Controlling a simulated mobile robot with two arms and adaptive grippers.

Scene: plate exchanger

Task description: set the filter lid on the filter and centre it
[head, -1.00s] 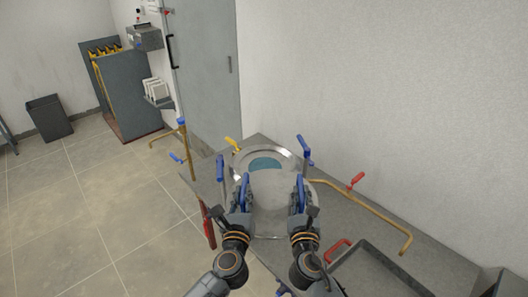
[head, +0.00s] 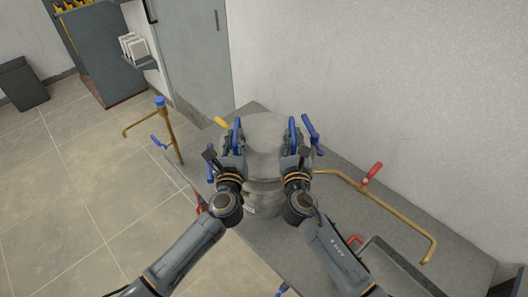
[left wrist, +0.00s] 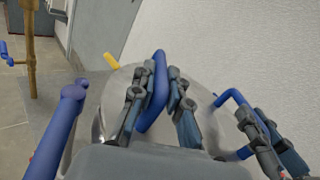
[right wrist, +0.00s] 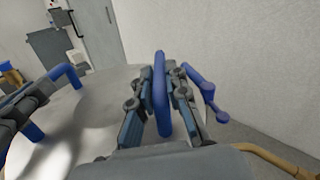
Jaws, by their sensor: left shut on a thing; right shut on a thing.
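The filter lid (head: 266,128) is a round grey metal disc with two blue handles, also seen in the right wrist view (right wrist: 98,108). My left gripper (head: 237,138) is shut on its left handle (left wrist: 153,90). My right gripper (head: 294,138) is shut on its right handle (right wrist: 161,92). The lid is over the filter (head: 264,188), a round metal vessel on the grey bench, and covers its opening. The rim is mostly hidden by the lid and my grippers, so I cannot tell whether the lid touches it or is exactly centred.
Blue levers stand beside the filter at right (head: 311,130) and at left (left wrist: 66,125). A yellow lever (head: 221,122) is behind it. A brass pipe with a red valve lever (head: 371,172) runs along the bench at right. A dark tray (head: 385,262) lies at front right.

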